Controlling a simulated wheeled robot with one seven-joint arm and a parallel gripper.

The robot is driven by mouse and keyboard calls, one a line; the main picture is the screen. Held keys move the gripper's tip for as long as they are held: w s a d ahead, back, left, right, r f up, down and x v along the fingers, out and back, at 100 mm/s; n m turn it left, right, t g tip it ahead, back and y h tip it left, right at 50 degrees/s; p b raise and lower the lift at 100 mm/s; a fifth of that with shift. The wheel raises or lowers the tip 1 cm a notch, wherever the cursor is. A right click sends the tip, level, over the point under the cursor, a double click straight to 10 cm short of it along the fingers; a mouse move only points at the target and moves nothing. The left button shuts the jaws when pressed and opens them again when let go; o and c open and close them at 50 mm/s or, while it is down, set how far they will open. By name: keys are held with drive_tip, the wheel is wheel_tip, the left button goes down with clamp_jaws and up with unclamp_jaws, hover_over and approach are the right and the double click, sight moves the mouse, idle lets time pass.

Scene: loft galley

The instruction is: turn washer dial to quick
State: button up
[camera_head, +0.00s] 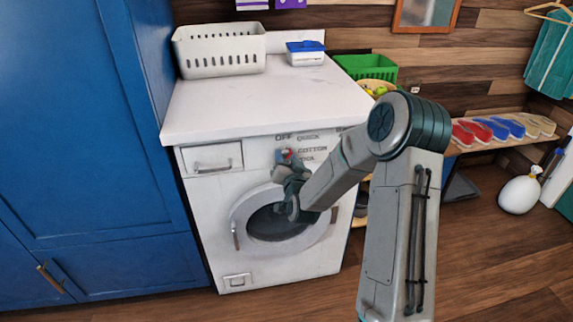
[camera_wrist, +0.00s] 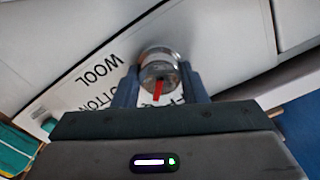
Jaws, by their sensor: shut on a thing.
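The washer (camera_head: 220,262) is white, with a drawer and a round door below its worktop. Its round metal dial (camera_wrist: 158,66) has a red pointer and sits between the two fingers of my gripper (camera_wrist: 160,78), which is shut on it. In the head view the gripper (camera_head: 287,165) covers most of the dial, and only a bit of red shows. Labels around it include OFF, QUICK (camera_head: 308,137) and COTTON; WOOL (camera_wrist: 98,73) reads in the wrist view. The pointer aims down in the wrist view, beside partly hidden lettering. I cannot tell exactly which label it meets.
A pale basket (camera_head: 222,68) and a blue-lidded box (camera_head: 306,58) stand on the worktop (camera_head: 270,100). A blue cabinet (camera_head: 80,130) stands close on the left. The front floor is clear.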

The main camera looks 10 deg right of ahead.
drive_tip(key=shift+m, duration=0.3)
drive_tip(key=o, duration=1)
drive_tip(key=shift+c, duration=0.2)
drive_tip(key=shift+s, duration=0.15)
